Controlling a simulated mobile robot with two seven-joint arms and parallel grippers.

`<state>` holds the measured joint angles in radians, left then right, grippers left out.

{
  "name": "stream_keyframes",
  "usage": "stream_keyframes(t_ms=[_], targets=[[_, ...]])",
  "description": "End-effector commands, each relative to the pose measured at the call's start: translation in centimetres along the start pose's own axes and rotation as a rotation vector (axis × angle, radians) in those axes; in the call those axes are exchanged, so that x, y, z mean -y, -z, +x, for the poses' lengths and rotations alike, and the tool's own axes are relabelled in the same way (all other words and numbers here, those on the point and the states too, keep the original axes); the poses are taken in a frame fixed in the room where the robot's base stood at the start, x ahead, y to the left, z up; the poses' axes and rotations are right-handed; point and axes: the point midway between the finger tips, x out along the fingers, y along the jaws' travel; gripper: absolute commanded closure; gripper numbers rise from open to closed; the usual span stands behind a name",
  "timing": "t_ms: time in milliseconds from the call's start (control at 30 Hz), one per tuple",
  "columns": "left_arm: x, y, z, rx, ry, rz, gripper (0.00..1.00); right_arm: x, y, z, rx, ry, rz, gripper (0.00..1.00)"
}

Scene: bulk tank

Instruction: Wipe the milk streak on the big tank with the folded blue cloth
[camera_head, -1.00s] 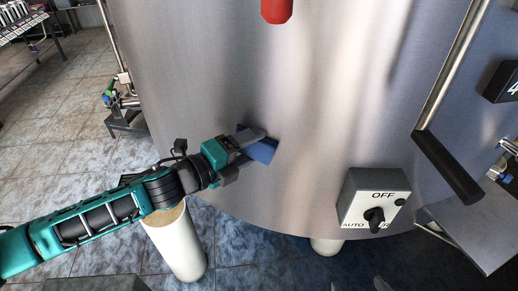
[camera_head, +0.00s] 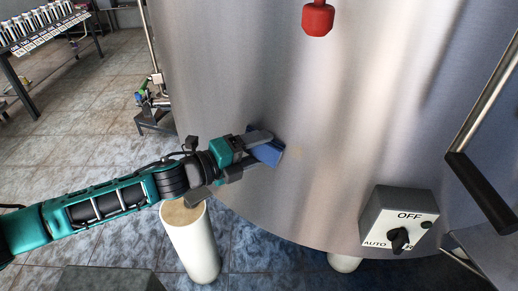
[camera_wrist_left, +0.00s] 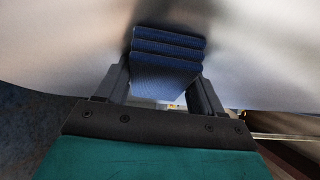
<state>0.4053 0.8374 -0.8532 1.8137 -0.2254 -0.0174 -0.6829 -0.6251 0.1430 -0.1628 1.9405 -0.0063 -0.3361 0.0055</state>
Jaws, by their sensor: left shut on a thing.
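The big tank (camera_head: 330,110) is a brushed steel curved wall that fills the middle of the head view. My left gripper (camera_head: 262,147) is shut on the folded blue cloth (camera_head: 268,153) close to the lower tank wall. In the left wrist view the cloth (camera_wrist_left: 166,62) shows its stacked folds between the two fingers, with the tank wall (camera_wrist_left: 70,60) behind it. I cannot tell whether the cloth touches the steel. A faint brownish patch (camera_head: 297,153) shows just right of the cloth; I cannot tell if it is the milk streak. My right gripper is not in view.
A grey switch box (camera_head: 398,220) marked OFF and AUTO sits on the lower right of the tank. A red fitting (camera_head: 318,19) hangs above. A dark-ended pipe (camera_head: 481,192) is at the right. White tank legs (camera_head: 192,243) stand below. The tiled floor at left is mostly open.

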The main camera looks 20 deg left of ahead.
Motion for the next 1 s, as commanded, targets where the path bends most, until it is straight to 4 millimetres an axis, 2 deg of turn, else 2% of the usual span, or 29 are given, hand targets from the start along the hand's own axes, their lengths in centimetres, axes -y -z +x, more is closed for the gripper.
stream_keyframes(t_ms=[600,1000], targets=[[-0.1,2.8,-4.8,0.000,-0.001,0.000,0.62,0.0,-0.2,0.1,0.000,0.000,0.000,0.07],[0.0,3.0,-5.2,-0.001,0.000,0.001,0.62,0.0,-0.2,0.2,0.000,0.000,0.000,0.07]])
